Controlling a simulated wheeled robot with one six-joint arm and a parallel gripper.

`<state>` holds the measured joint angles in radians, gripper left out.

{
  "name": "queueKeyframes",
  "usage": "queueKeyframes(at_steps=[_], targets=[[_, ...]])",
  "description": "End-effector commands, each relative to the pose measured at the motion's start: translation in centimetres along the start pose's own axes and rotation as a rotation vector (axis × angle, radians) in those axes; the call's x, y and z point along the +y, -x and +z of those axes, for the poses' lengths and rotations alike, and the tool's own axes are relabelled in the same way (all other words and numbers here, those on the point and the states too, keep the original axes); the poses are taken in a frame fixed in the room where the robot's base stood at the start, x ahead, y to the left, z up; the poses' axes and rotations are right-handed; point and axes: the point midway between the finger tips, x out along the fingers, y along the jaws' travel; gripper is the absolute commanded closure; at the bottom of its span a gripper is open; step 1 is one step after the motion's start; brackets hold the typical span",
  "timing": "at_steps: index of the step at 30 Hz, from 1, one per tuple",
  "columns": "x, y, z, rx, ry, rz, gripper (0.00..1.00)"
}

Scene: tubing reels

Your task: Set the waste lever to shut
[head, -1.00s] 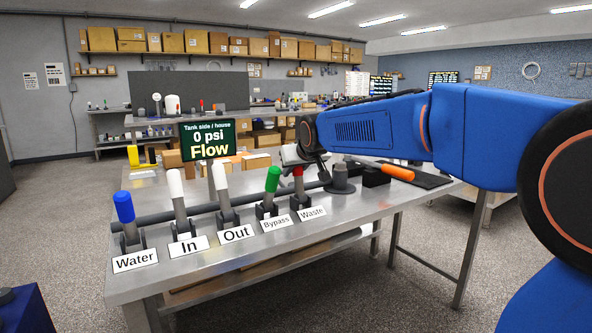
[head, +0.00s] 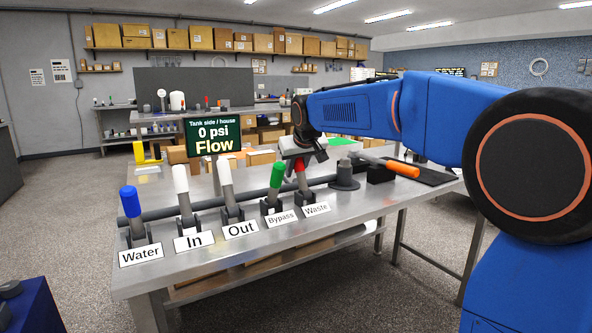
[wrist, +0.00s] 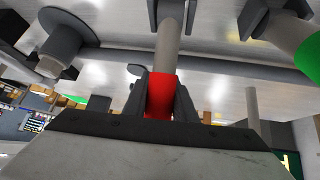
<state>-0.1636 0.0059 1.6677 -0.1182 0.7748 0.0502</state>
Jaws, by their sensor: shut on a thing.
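The waste lever (head: 301,177) is red-tipped and stands behind the "Waste" label (head: 316,209), at the right end of the lever row. My gripper (head: 298,157) is at its top in the head view. In the wrist view my gripper (wrist: 160,100) is shut on the red tip (wrist: 160,92), a finger on each side. The grey lever shaft (wrist: 169,38) runs from the tip to its bracket. In the head view the lever leans slightly and its upper end is partly hidden by my gripper.
The green bypass lever (head: 276,178) stands close on the left. Beyond it are the white out lever (head: 227,180), white in lever (head: 181,184) and blue water lever (head: 131,205). A screen (head: 213,137) reads 0 psi, Flow.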

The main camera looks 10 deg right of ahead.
Motion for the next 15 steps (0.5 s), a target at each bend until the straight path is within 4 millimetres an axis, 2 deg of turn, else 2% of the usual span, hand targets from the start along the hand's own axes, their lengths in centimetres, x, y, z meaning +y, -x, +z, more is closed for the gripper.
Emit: queueKeyframes(at_steps=[1, 3, 15], targets=[[-0.01, -0.07, -0.13, 0.003, 0.0, 0.0, 0.73], [-0.01, -0.07, -0.12, 0.003, 0.0, 0.0, 0.57], [-0.01, 0.5, -0.1, 0.003, 0.0, 0.0, 0.57]])
